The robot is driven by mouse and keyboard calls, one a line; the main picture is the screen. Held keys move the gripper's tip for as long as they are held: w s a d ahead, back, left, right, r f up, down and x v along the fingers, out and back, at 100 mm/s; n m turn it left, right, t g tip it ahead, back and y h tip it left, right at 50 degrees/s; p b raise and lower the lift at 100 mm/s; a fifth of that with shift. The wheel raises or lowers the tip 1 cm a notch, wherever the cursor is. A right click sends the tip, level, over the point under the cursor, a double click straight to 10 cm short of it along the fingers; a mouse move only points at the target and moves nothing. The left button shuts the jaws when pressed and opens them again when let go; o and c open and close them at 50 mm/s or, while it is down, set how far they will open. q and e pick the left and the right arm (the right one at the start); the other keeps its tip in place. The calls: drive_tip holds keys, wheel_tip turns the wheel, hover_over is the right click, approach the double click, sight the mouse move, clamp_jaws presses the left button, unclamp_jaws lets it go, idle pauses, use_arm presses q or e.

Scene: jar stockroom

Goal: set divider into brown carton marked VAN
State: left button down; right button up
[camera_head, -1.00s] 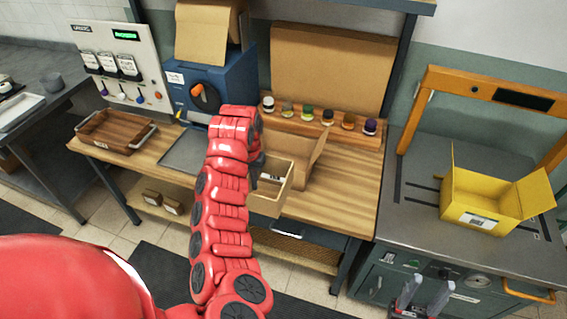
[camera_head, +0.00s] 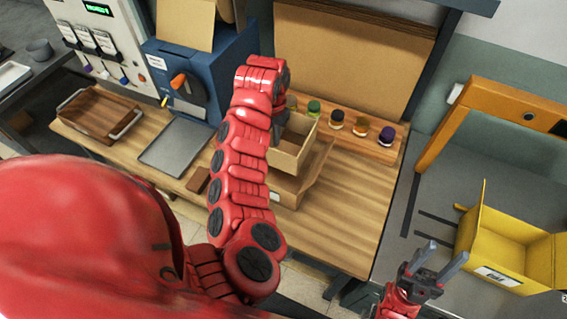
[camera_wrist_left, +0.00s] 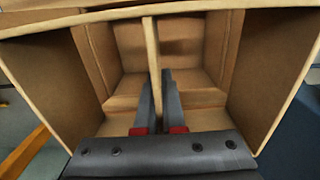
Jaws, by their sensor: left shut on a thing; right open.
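The divider (camera_head: 292,152) is a tan, open, box-like cardboard piece with a partition, held above the worktop. My left gripper (camera_head: 281,112) is largely hidden by my own red arm in the head view. In the left wrist view, its dark fingers (camera_wrist_left: 163,105) are shut on the thin middle wall of the divider (camera_wrist_left: 152,45). The brown carton (camera_head: 287,190) stands on the wooden table below and partly behind the divider, with a raised flap at its right. A pale label shows on its front, too small to read. My right gripper (camera_head: 437,263) is open and empty at lower right.
A yellow carton (camera_head: 500,250) stands on the grey bench at right. Several jars (camera_head: 361,130) line the back of the table. A blue machine (camera_head: 200,75), grey tray (camera_head: 176,146) and wooden tray (camera_head: 100,117) are at left. The table's right front is clear.

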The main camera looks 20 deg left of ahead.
use_arm(q)
wheel_tip(320, 180, down, 8)
drive_tip(key=r+b, duration=0.1)
drive_tip(key=b, duration=0.6)
hover_over(275, 178)
wheel_tip(275, 178, down, 5)
drive_tip(key=shift+d+f, duration=0.1)
drive_tip(key=shift+f, duration=0.35)
wheel_tip(275, 178, down, 4)
drive_tip(key=shift+f+p, duration=0.2)
drive_tip(key=shift+p, duration=0.25)
drive_tip(key=shift+f, duration=0.15)
drive_tip(key=shift+f, duration=0.1)
drive_tip(key=shift+f+b, duration=0.35)
drive_tip(key=shift+f, duration=0.05)
drive_tip(key=shift+f, duration=0.1)
